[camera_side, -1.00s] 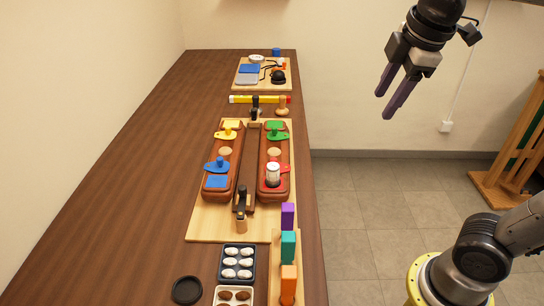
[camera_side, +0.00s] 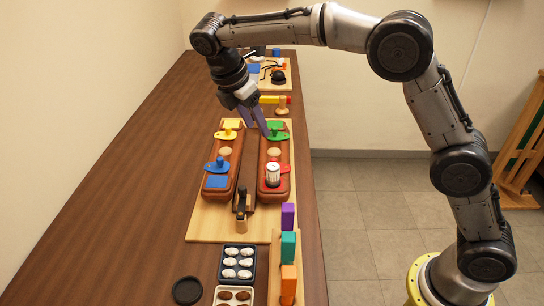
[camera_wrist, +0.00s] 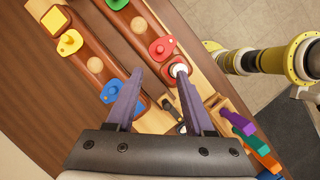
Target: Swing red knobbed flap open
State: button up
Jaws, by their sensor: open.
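The red flap (camera_wrist: 162,47) with its round knob shows in the wrist view, lying on the right-hand brown wooden block (camera_wrist: 145,18). In the side view a white jar hides most of it. The white jar (camera_side: 272,174) stands upright on a red patch (camera_side: 274,186) at the block's near end; its top (camera_wrist: 179,69) shows beside the red flap in the wrist view. My gripper (camera_side: 257,128) is open and empty, pointing down above the far part of the blocks near the green flap (camera_side: 277,133). In the wrist view the right fingertip overlaps the jar's edge; I cannot tell the gap.
Blue (camera_side: 215,166) and yellow (camera_side: 226,133) knobbed flaps lie on the left-hand block. A dark post (camera_side: 241,200) stands between the blocks' near ends. Purple (camera_side: 288,215), teal and orange upright blocks stand in front. The table left of the board is clear.

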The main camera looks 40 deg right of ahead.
aim_at(273, 159)
jog(key=x, duration=1.3)
jog(key=shift+f, duration=0.2)
grip_shut()
